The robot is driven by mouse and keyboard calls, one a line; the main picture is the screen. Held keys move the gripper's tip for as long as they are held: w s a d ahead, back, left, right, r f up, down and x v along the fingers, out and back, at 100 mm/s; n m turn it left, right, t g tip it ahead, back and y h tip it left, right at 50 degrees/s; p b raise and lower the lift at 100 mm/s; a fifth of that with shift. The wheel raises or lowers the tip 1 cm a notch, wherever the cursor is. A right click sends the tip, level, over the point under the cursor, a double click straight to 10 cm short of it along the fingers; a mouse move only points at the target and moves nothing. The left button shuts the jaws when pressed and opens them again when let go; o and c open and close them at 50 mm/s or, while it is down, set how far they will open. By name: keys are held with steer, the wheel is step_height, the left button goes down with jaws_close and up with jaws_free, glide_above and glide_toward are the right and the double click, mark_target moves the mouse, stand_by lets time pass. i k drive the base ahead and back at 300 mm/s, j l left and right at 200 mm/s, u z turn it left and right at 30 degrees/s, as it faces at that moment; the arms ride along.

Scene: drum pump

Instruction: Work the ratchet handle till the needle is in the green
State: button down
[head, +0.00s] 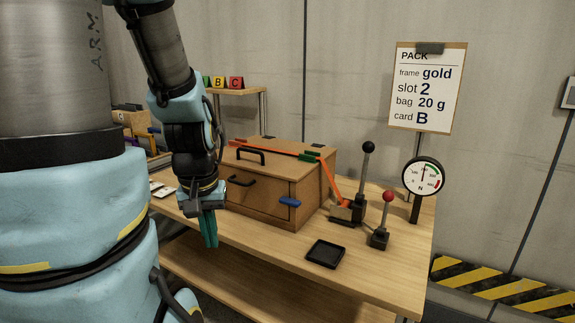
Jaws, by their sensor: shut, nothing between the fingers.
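The ratchet handle (364,176) is a dark upright lever with a black ball knob. It rises from a base on the right part of the bench, where an orange strap (337,185) ends. The strap runs up over the wooden box (280,207). The round white gauge (424,176) on a post has a green arc at upper right and a red part at right. Its needle points about straight up; I cannot tell whether it touches the green. My gripper (209,240), with teal fingers, points down, shut and empty, left of the box's front and well away from the handle.
A shorter red-knobbed lever (380,233) stands in front of the handle. A black tray (326,254) lies at the bench's front. A sign (428,88) stands behind. Lettered blocks (220,82) sit on a shelf.

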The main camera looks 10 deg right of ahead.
mark_target(368, 147)
steer(key=z, duration=1.1)
